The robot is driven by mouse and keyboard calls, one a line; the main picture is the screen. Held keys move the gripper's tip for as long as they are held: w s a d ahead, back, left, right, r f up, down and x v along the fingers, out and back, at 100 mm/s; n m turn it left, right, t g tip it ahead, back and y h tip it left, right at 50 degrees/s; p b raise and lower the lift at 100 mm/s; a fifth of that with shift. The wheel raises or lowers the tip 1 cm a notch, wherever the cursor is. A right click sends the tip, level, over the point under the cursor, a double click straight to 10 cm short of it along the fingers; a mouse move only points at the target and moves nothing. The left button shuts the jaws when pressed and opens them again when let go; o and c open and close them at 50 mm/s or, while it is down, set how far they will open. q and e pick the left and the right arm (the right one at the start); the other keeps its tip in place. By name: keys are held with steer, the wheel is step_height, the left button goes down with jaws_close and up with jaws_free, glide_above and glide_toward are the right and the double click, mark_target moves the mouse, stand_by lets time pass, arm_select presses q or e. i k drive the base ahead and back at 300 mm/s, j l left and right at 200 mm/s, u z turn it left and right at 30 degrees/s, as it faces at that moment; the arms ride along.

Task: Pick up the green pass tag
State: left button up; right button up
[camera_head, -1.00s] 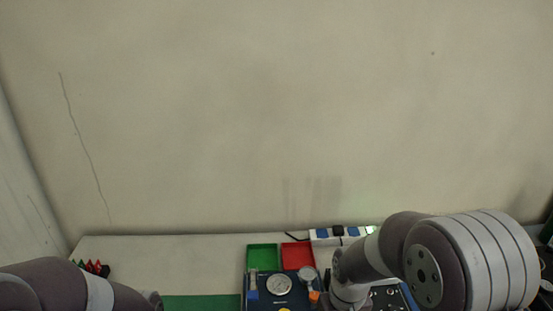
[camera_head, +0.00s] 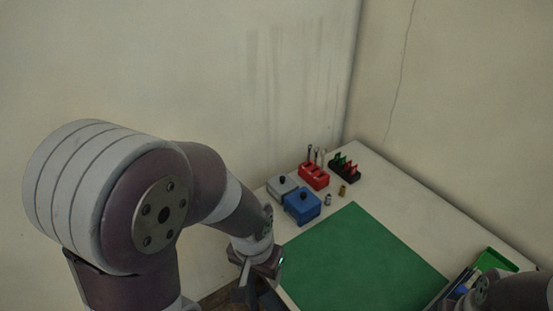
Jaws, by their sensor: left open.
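Small green tags (camera_head: 338,160) stand upright in a dark rack (camera_head: 345,174) near the far corner of the table, with red tags (camera_head: 353,167) beside them. They are small, so I cannot read any marking or tell which one is a pass tag. My left gripper (camera_head: 259,275) is open at the table's left edge, nearer to me than the rack and well apart from it. Its fingers are partly hidden. Part of my right arm shows at the bottom right, but its gripper is out of view.
A green mat (camera_head: 362,262) covers the middle of the table. Grey (camera_head: 281,187) and blue (camera_head: 302,206) boxes, a red block (camera_head: 314,176) and small metal (camera_head: 328,199) and brass (camera_head: 343,190) fittings stand before the rack. A green tray (camera_head: 494,260) sits at right. Walls close the far side.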

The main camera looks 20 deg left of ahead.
mark_target(343, 160)
steer(key=u, duration=0.3)
steer(key=k+l, duration=0.15)
steer(key=k, duration=0.4)
steer(key=k+l+u, duration=0.15)
steer(key=k, duration=0.4)
steer(key=i+j+z, duration=0.15)
steer(key=z, duration=0.25)
steer(key=i+j+z, duration=0.15)
steer(key=z, duration=0.3)
steer(key=i+j+z, duration=0.1)
steer(key=j+z, duration=0.3)
steer(key=i+j+z, duration=0.1)
steer(key=z, duration=0.3)
steer(key=i+j+z, duration=0.15)
steer(key=j, duration=1.2)
steer(key=j+z, duration=0.2)
steer(key=j, duration=1.2)
